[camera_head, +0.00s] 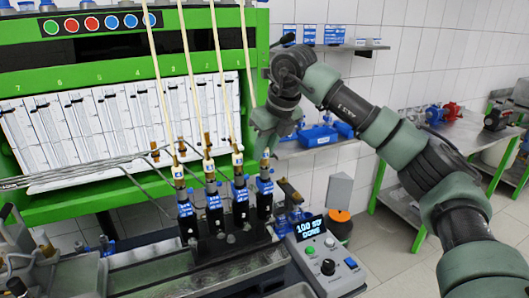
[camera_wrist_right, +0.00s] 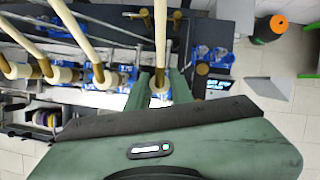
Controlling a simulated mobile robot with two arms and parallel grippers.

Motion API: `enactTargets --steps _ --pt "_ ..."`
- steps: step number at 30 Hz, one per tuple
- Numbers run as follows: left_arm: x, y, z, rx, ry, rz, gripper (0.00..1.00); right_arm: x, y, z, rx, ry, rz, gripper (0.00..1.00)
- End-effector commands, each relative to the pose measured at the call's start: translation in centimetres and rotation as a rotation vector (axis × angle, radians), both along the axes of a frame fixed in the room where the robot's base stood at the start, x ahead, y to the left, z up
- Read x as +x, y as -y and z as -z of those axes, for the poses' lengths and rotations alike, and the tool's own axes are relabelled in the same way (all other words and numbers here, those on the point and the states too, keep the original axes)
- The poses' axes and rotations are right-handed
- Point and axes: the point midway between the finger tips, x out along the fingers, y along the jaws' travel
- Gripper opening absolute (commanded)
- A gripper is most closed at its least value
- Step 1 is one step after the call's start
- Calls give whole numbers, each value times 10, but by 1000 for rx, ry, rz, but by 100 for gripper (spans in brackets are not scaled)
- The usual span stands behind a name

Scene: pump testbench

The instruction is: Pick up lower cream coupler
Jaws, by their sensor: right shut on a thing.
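My right gripper (camera_head: 266,143) reaches down at the rightmost pump head, beside the row of cream tubes. In the right wrist view its green fingers (camera_wrist_right: 160,92) are closed around a small cream coupler (camera_wrist_right: 160,99) below a brass fitting (camera_wrist_right: 160,76) on a cream tube. The fingers hide part of the coupler. In the head view only a little of the coupler (camera_head: 265,154) shows, above the rightmost blue and black pump unit (camera_head: 264,196). Similar cream couplers (camera_head: 237,159) stand on the neighbouring units to the left. My left gripper is not in view.
Long cream tubes (camera_head: 218,80) hang close beside the right gripper, before the green frame (camera_head: 80,75) with its graduated cylinders. Bent metal pipes (camera_head: 80,172) come in from the left. A control box (camera_head: 325,262) stands at the front right. Blue bins (camera_head: 318,136) sit on a shelf behind.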

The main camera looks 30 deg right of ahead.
Motion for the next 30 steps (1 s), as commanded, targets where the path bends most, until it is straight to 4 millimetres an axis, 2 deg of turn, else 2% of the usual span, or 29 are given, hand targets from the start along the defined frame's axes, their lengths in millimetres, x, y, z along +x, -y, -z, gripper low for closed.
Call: enactTargets --steps 5,11,14,20,24,30 --pt "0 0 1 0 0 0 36 1 0 -3 0 1 0 0" --pt "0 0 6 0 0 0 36 1 -1 -22 1 5 1 0" --pt "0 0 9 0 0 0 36 1 -1 -40 2 5 1 0" --pt "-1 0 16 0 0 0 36 1 -1 -91 2 6 1 0" --pt "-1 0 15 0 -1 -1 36 0 -1 -128 1 4 1 0" --pt "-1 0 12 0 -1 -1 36 0 -1 -169 1 3 1 0"
